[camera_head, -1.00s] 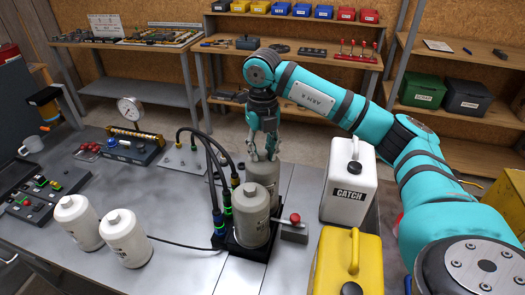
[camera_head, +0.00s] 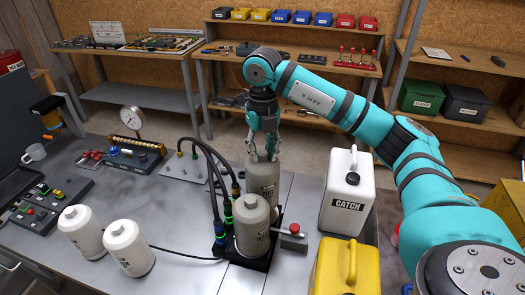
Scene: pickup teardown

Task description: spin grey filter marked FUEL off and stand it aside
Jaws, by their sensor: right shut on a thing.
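My right gripper (camera_head: 263,152) points down and is shut on the top of a grey filter (camera_head: 262,179). This filter is upright, behind a second grey filter (camera_head: 252,228) that stands on a black base (camera_head: 262,262). The front filter and hoses hide the held filter's lower end, so I cannot tell whether it touches its seat. The lettering on both filters is too small to read, so I cannot confirm which says FUEL. Two more pale filters, one on the left (camera_head: 79,232) and one nearer (camera_head: 129,249), stand on the bench. My left gripper is out of view.
Black hoses (camera_head: 207,152) with coloured fittings rise just left of the filters. A red-knobbed block (camera_head: 293,240), a white CATCH jug (camera_head: 347,207) and a yellow jug (camera_head: 345,272) crowd the right. Bare bench (camera_head: 180,215) lies between the hoses and the pale filters.

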